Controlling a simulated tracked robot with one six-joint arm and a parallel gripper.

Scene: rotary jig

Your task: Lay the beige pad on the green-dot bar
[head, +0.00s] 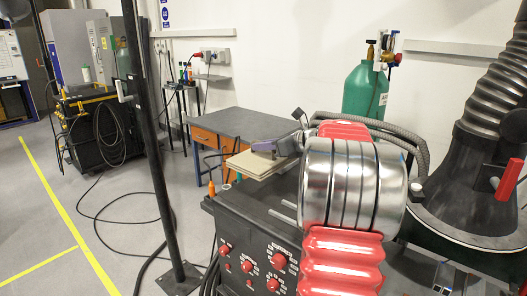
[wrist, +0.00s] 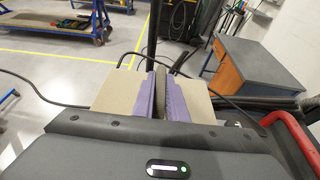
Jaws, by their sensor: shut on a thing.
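My gripper (head: 264,150) is shut on the beige pad (head: 247,165), which is held out beyond the dark machine with red knobs in the head view. In the wrist view, the purple fingers (wrist: 161,92) pinch the pad's middle, and the beige pad (wrist: 112,92) shows on both sides of them. The pad is flat and wide; its underside is hidden. I cannot make out a green-dot bar in either view. My silver and red arm hides much of the area behind it.
The dark machine with red knobs (head: 238,250) stands in front. A grey-topped bench with orange drawers (head: 205,138) is behind the pad. A black post (head: 160,150) rises at left. A green cylinder (head: 364,92) and a ribbed hose (head: 495,85) stand at right. Open floor lies left.

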